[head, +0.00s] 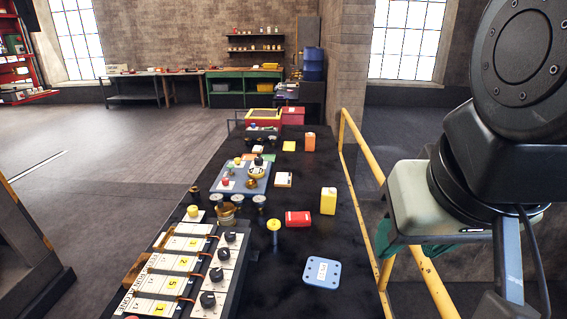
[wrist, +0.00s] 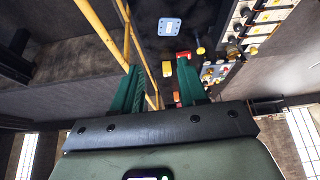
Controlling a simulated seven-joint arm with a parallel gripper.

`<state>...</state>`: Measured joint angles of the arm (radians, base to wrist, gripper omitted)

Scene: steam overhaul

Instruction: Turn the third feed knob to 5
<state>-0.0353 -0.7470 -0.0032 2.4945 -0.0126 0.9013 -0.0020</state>
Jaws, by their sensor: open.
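The feed panel (head: 185,270) is a pale sloped board on the near left of the dark bench, with a column of black knobs along its right side. From the far end, the first knob (head: 231,237), second knob (head: 223,252), third knob (head: 216,274) and fourth knob (head: 207,299) show. Yellow number tags sit beside them; one reads 5 (head: 170,284). The knobs' pointer settings are too small to read. In the wrist view the panel (wrist: 262,28) is at upper right. My gripper (wrist: 158,66), with green fingers, is open and empty, off the bench's right side, well apart from the knobs.
A yellow railing (head: 365,165) runs along the bench's right side, near my gripper. Bare bench lies between panel and blue plate.

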